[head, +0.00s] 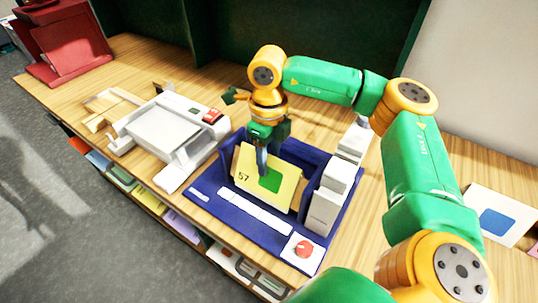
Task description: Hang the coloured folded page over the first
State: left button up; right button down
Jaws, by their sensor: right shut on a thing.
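A yellow page (283,191) bears the number 57 and a green patch. It stands tilted in a blue stand (212,178) with raised side walls. My right gripper (262,168) comes down from above and is shut on the page near its upper edge. The gripper covers part of the page's top. A tan edge shows beside the yellow page, but I cannot tell whether it is another folded page behind it. My left gripper is not in view.
White blocks (325,207) stand at the stand's right side. A red knob (303,249) sits on its front corner. A white machine (165,135) is to the left, and a red device (65,40) at far left. A white sheet with a blue square (497,222) lies at right.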

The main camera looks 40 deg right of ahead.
jog(key=shift+f, duration=0.45)
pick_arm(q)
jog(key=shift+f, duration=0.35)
pick_arm(e)
jog(key=shift+r, duration=0.1)
jog(key=shift+c, duration=1.2)
grip_release()
notch_tip(320, 180, up, 7)
jog(key=shift+a+r+b, duration=0.1)
jog(key=shift+b, duration=0.5)
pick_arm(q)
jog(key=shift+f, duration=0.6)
